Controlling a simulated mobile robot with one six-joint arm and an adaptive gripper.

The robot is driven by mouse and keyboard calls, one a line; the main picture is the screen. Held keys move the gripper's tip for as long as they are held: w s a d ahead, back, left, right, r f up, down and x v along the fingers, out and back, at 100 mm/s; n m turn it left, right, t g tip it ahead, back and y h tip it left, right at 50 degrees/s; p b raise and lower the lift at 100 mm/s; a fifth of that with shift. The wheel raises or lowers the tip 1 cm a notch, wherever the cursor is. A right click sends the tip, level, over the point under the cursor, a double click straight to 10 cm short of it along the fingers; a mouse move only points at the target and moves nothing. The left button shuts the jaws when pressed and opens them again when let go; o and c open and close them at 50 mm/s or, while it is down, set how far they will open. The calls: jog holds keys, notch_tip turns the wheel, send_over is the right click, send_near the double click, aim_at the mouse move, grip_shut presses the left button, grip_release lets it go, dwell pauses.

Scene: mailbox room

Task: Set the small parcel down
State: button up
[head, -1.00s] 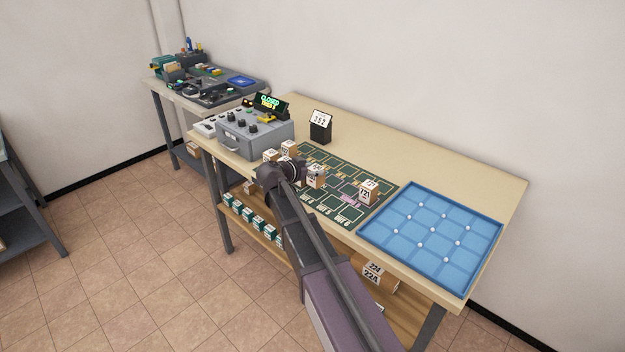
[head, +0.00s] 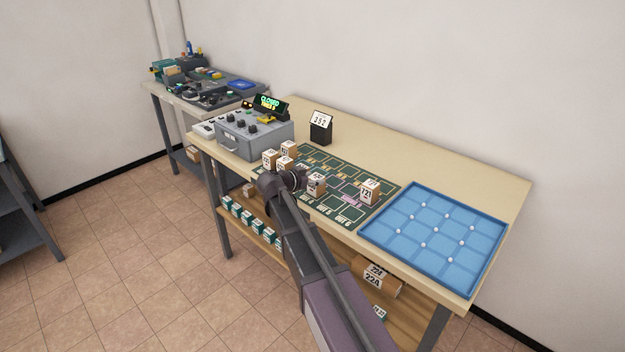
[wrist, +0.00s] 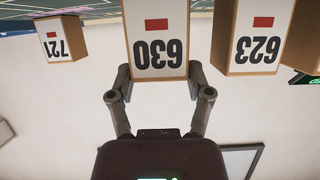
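A small parcel marked 630 (wrist: 157,35), a brown box with a white label, is between the fingers of my gripper (wrist: 160,85) in the wrist view, which shows things upside down. The fingertips lie against both of its sides. In the head view my gripper (head: 300,181) reaches over the front of the dark green mat (head: 338,215), and the parcel (head: 316,184) shows just right of it. It is low over the mat; I cannot tell whether its underside touches.
Parcel 721 (head: 370,192) stands right on the mat. Parcel 623 (wrist: 252,40) and other parcels (head: 270,159) are close by on the left. A blue tray (head: 432,278) fills the right end of the table, and a grey control box (head: 255,140) stands on the left.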

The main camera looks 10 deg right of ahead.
jog(key=shift+o, duration=1.4)
jog(key=shift+r, duration=0.15)
jog(key=p+v, duration=0.5)
jog(key=v, duration=0.7)
jog(key=s+d+f+n+g+y, duration=0.45)
jog(key=s+d+f, duration=0.35)
jog(key=s, duration=0.3)
jog(key=s+f+n+g+y, duration=0.3)
jog(key=s+n+y, duration=0.3)
jog(key=s, duration=0.5)
jog(key=shift+s+d+f, duration=0.2)
jog(key=shift+s+d, duration=0.15)
jog(key=shift+d, duration=0.1)
